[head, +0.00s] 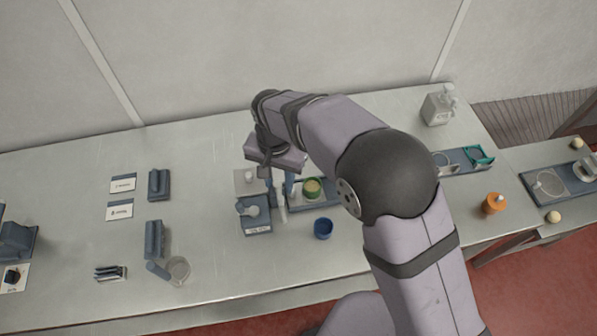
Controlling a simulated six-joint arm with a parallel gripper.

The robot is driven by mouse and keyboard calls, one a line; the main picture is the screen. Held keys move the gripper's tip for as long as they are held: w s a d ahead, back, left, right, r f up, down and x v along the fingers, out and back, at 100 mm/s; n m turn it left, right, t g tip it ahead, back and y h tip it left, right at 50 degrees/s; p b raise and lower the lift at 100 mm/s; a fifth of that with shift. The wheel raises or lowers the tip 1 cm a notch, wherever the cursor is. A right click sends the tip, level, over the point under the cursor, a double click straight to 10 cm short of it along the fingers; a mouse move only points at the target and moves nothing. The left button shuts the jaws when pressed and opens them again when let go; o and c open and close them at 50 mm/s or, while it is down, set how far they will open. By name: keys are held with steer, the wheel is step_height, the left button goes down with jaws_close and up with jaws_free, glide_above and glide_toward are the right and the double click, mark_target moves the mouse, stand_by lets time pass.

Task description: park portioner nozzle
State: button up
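My gripper (280,187) points down over the middle of the table, beside a blue-grey station (257,229). Its two bluish fingers show with a gap between them. A pale slim tube (281,208), possibly the portioner nozzle, stands between or just behind the fingers. I cannot tell whether the fingers touch it. A pale grey piece (248,210) sits on the station to the left, and a light square plate (248,182) lies behind it. The station's front label is too small to read.
Right of the gripper a yellow-green cup (312,188) sits in a blue-grey tray, with a blue cup (323,229) in front. Dark blocks (154,240), white cards (120,210) and a clear round dish (178,269) lie left. An orange knobbed object (494,203) stands right.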

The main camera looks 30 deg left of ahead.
steer(key=shift+r, duration=2.75)
steer(key=shift+f, duration=0.1)
